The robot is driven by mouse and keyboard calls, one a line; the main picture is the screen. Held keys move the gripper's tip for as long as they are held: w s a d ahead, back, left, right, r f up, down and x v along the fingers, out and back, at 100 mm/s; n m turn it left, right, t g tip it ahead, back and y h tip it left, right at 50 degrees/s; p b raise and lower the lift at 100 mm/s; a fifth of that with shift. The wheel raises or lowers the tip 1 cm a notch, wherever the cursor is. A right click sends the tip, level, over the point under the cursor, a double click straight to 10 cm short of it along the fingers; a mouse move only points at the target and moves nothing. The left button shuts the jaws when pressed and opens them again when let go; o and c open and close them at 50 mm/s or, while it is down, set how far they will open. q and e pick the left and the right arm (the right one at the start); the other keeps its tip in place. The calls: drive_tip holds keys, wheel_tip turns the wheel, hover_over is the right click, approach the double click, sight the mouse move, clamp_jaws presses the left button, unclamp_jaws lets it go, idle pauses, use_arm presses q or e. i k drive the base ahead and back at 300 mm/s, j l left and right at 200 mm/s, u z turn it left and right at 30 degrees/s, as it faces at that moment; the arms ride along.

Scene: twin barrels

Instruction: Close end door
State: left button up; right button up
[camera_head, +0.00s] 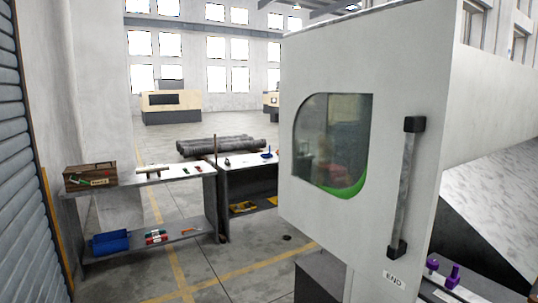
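A large white door panel (335,55) fills the right half of the head view. It has a rounded window (333,145) with a green lower edge and a grey vertical bar handle (406,190) with black end mounts. A small white label (394,279) sits below the handle, and its letters are hard to read. The panel stands out toward me at an angle to the pale machine body (492,105) on the right. Its far edge and any frame or latch are hidden. Neither of my grippers is in view.
Purple parts (453,275) lie on a dark surface at the lower right. A shelf bench (190,240) at the left carries a wooden crate (90,177) and a blue bin (110,243). Dark pipes (220,147) lie behind.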

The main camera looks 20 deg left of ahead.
sight(399, 58)
drive_tip(key=u, duration=0.3)
drive_tip(key=z, duration=0.65)
drive_tip(key=i+j+z, duration=0.2)
drive_tip(key=j+z, duration=0.15)
drive_tip(key=j, duration=0.25)
drive_tip(key=i+j+z, duration=0.15)
drive_tip(key=j+z, duration=0.25)
drive_tip(key=j, duration=0.2)
drive_tip(key=j+z, duration=0.35)
drive_tip(key=j, duration=0.3)
drive_tip(key=i, duration=0.05)
